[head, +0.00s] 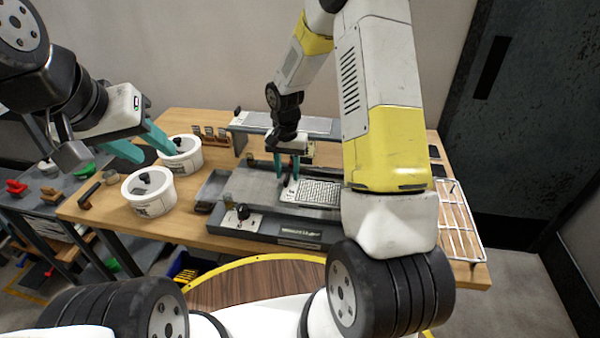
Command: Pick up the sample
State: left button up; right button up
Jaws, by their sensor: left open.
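No thing is clearly marked as the sample, and I cannot tell which it is. A grey tray-like device (262,186) lies on the wooden table, with a pale gridded plate (318,192) on it. My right gripper (287,177) points straight down over this device, just left of the gridded plate. Its two teal fingers are a little apart; whether something small is between them is too small to tell. My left gripper (157,154) is open, with its teal fingers near the two white tubs (150,205) (188,163), away from the device.
A wooden block with slots (212,137) and a long pale panel (310,124) stand at the back. A white wire rack (460,225) is at the table's right end. A side table (45,205) with coloured parts stands left. My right arm hides part of the table.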

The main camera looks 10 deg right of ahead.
grip_shut()
jog(key=shift+r, duration=0.1)
